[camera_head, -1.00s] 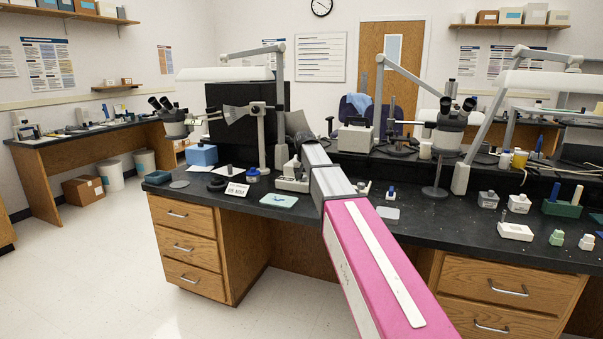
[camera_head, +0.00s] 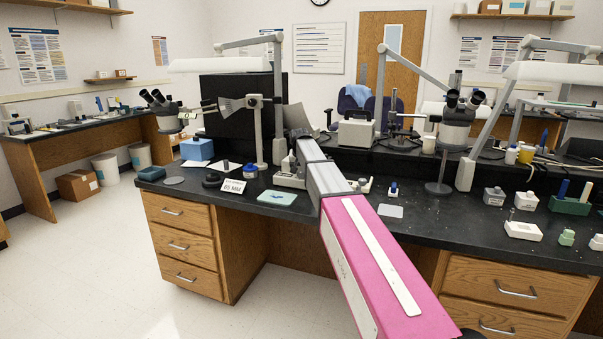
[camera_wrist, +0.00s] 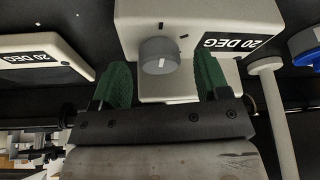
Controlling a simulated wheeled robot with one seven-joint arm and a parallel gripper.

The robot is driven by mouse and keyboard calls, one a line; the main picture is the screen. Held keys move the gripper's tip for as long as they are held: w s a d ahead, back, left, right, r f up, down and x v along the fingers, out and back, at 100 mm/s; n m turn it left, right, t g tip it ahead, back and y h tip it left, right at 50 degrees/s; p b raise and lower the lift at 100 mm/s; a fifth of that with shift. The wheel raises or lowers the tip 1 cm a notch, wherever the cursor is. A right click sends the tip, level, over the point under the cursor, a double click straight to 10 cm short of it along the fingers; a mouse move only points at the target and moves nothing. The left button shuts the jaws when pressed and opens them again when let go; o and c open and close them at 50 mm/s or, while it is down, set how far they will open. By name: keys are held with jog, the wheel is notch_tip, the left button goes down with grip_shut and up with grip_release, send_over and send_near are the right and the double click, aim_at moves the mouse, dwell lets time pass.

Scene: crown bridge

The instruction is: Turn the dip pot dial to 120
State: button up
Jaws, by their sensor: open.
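In the wrist view a grey round dial (camera_wrist: 158,57) sits on a white box (camera_wrist: 200,18), with a short white line on its face and dark tick marks on the box beyond it. A label (camera_wrist: 241,41) on the box reads "20 DEG", turned in the picture. My gripper (camera_wrist: 160,64) is open, with its green fingers on either side of the dial and apart from it.
In the head view a sign card (camera_head: 233,187) and pale green mat (camera_head: 277,198) lie on the black bench (camera_head: 330,222).

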jog(key=shift+w+f, duration=0.25)
jog(key=shift+f, duration=0.4)
jog(key=c, duration=0.9)
jog(key=shift+c, duration=0.2)
jog(key=shift+m, duration=0.3)
jog(key=shift+w+m+g+h, duration=0.1)
jog(key=shift+m+g+h, duration=0.3)
jog(key=shift+m, duration=1)
jog(key=shift+m+g+h, duration=0.1)
jog(key=shift+m+h, duration=0.6)
jog(key=shift+m, duration=0.7)
jog(key=o, duration=0.9)
